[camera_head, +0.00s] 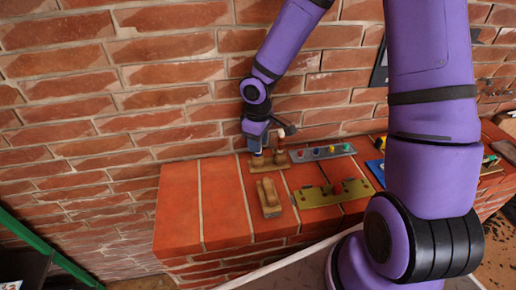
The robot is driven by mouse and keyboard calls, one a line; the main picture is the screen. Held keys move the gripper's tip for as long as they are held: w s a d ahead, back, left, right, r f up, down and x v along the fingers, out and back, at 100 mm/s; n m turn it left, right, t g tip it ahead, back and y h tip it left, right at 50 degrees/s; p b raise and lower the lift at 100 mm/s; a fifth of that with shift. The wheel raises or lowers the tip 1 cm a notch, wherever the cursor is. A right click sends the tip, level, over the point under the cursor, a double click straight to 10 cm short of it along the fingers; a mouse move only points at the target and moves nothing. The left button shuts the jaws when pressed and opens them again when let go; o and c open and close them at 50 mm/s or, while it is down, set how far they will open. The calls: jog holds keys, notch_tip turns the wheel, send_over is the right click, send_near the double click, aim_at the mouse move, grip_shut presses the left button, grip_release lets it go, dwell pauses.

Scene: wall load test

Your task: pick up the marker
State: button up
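My gripper (268,143) is at the end of my purple arm, low over the back of the brick ledge near the wall. A small upright piece with a dark red top and a pale part (281,140) shows just right of it; it may be the marker, but it is too small to be sure. A blue bit (257,160) shows directly below the gripper. Both stand by a low wooden holder (268,166). The fingertips are too small and partly hidden, so I cannot tell whether they are open or touch anything.
The brick ledge (180,215) is bare on its left. A wooden block (269,197) lies in front of the holder. A grey strip with coloured knobs (322,152) and an olive plate with a red knob (332,193) lie to the right. The brick wall (120,110) rises behind.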

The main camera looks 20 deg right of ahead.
grip_shut()
